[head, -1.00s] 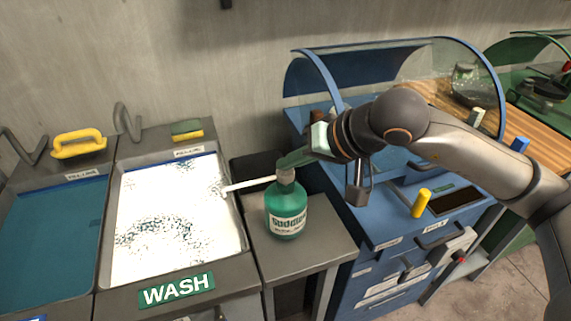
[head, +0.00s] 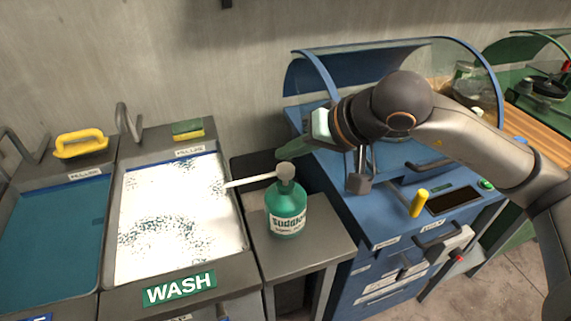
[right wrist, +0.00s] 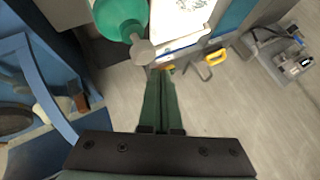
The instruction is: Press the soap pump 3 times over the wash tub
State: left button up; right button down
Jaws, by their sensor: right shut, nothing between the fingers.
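The wash tub (head: 228,255) holds white suds and carries a green WASH label. My right gripper (head: 284,155) is shut and empty, with its green fingers just above and behind the pump head. In the right wrist view the shut fingers (right wrist: 160,75) end close beside the pump head (right wrist: 141,50); I cannot tell whether they touch. My left gripper is out of view.
A tub of blue water (head: 50,230) lies left of the wash tub, with a yellow-handled tool (head: 80,143) behind it. A green and yellow sponge (head: 187,130) rests on the wash tub's back rim. A blue machine (head: 400,215) with a clear curved cover stands right of the bottle.

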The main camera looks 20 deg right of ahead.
jog(key=shift+r+p, duration=1.15)
jog(key=shift+r, duration=1.2)
jog(key=shift+f, duration=0.1)
